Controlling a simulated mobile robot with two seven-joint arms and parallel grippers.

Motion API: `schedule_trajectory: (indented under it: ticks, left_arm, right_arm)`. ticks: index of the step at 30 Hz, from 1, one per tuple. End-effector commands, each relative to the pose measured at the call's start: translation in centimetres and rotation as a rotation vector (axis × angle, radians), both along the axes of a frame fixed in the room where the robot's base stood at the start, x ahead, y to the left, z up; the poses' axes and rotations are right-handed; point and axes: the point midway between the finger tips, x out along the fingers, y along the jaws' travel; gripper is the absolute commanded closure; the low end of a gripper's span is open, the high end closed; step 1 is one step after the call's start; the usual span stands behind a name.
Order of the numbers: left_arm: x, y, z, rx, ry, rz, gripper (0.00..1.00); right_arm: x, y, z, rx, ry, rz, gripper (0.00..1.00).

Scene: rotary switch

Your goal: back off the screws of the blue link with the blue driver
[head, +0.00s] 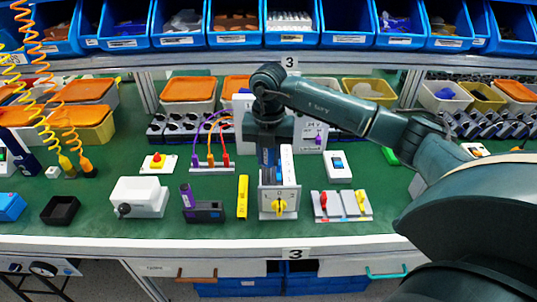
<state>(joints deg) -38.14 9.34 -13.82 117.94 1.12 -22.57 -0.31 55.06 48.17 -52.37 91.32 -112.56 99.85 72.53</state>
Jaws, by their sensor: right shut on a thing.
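My right gripper (268,152) hangs fingers down over the middle of the bench, just behind the grey box with the yellow rotary knob (280,205). It is shut on a narrow blue thing (265,158), which looks like the blue driver. The lower end of this blue thing is hidden behind or against the box, so I cannot tell what it touches. I cannot pick out the blue link or its screws for certain; my gripper and the box cover that spot. My left gripper is not in view.
A strip with purple, orange and red leads (212,168) lies left of my gripper. A white plate with a blue switch (338,166) lies to the right. A yellow bar (242,197) and a plate with red and yellow levers (342,206) flank the box. Green bench shows between them.

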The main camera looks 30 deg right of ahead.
Motion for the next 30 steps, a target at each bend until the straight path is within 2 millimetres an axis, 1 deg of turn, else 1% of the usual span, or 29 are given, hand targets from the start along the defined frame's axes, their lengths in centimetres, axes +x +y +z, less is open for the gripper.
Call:
schedule_trajectory:
  ticks: [25, 28, 30]
  left_arm:
    - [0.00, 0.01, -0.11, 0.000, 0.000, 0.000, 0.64]
    - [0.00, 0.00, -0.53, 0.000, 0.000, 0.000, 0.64]
    - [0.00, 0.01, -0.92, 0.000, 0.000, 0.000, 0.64]
  right_arm:
    - [0.00, -0.03, -0.17, 0.000, 0.000, 0.004, 1.00]
    - [-0.01, -0.14, -0.30, -0.002, -0.001, 0.083, 1.00]
    - [-0.03, -0.21, -0.37, -0.002, -0.001, 0.181, 1.00]
